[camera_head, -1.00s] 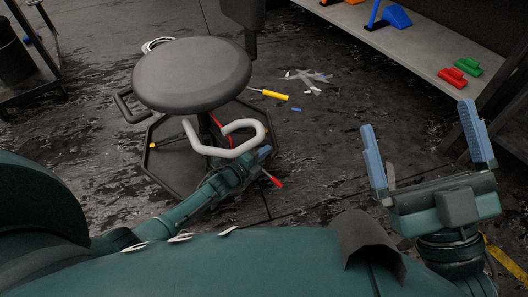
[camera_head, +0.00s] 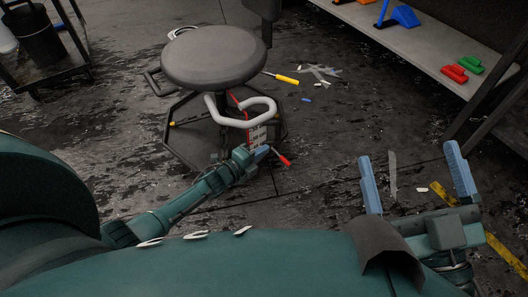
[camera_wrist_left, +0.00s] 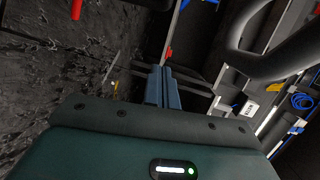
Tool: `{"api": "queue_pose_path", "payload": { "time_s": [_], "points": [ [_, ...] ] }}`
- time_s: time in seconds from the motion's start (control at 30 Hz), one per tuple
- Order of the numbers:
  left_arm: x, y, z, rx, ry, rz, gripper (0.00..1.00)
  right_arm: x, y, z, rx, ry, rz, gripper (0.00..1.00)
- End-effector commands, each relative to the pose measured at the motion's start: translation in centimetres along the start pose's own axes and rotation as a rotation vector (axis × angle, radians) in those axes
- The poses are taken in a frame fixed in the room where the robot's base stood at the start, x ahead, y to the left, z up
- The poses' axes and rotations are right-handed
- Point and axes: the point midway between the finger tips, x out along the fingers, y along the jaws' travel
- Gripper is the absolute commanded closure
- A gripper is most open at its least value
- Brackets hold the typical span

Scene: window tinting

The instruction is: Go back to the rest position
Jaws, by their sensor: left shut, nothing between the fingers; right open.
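My left gripper (camera_head: 262,153) reaches in from the lower left and hangs over the floor in front of the stool. In the left wrist view its two blue fingers (camera_wrist_left: 163,88) lie together with nothing between them. My right gripper (camera_head: 418,182) is at the lower right with its blue fingers wide apart and empty, above the floor.
A round grey stool (camera_head: 215,57) with a pale looped handle stands ahead of my left gripper. A yellow-handled tool (camera_head: 287,80) and scraps (camera_head: 322,72) lie on the floor. A shelf (camera_head: 433,49) with coloured tools runs along the upper right; a dark cart (camera_head: 38,71) stands upper left.

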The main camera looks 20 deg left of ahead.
Motion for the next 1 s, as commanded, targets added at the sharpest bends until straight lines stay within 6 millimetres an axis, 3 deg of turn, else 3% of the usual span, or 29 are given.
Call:
{"api": "queue_pose_path", "payload": {
  "time_s": [0.47, 0.57, 0.73, 1.0],
  "points": [
    [-0.3, -0.9, 0.3, 0.000, 0.001, -0.001, 1.00, -0.1, -0.1, 0.2, 0.018, -0.037, 0.003, 0.00],
    [-0.8, -3.1, 0.3, 0.000, 0.001, -0.001, 1.00, 0.2, 0.4, -0.9, 0.031, -0.078, 0.019, 0.00],
    [-2.0, -9.4, 0.3, 0.000, 0.001, -0.001, 1.00, 0.5, 1.9, -3.3, 0.080, -0.227, 0.073, 0.00],
    [-3.7, -18.4, 0.2, -0.001, 0.001, 0.000, 1.00, -1.3, 3.7, -5.9, 0.166, -0.493, 0.162, 0.00]
  ]
}}
